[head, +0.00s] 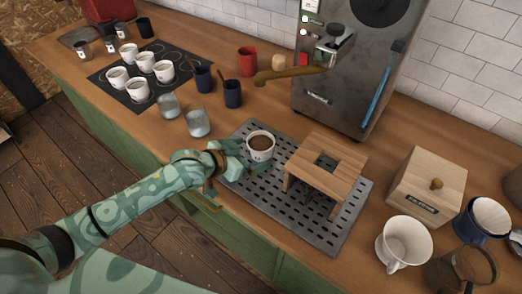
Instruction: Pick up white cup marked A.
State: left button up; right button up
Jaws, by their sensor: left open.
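A white cup (260,150) filled with brown liquid stands upright on the left part of the metal drip tray (324,237). It has a small dark mark on its front, too small to read for certain. My left gripper (243,157) comes in from the left, open, with its fingers close beside the cup's left and front sides. I cannot tell whether they touch it. More white cups (141,92) with small dark marks stand on a dark mat (111,76) at the upper left; their letters are unreadable. My right gripper is out of view.
A wooden stand (328,160) is close right of the cup. Two glasses (198,123) and dark blue cups (233,94) stand behind left. A machine (345,75) rises behind. A wooden box (427,185) and a white dripper (404,241) are at the right.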

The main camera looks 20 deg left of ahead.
aim_at(269, 144)
pick_arm(q)
jog(key=x, duration=0.1)
jog(key=b+x, duration=0.1)
jog(key=x, duration=0.2)
jog(key=shift+w+r+b, duration=0.15)
jog(key=shift+w+b, duration=0.2)
jog(key=shift+w, duration=0.25)
jog(key=shift+w+d, duration=0.2)
jog(key=shift+w, duration=0.05)
jog(key=shift+c, duration=0.5)
jog(key=c, duration=1.1)
jog(key=shift+c, duration=1)
jog(key=shift+r, duration=0.15)
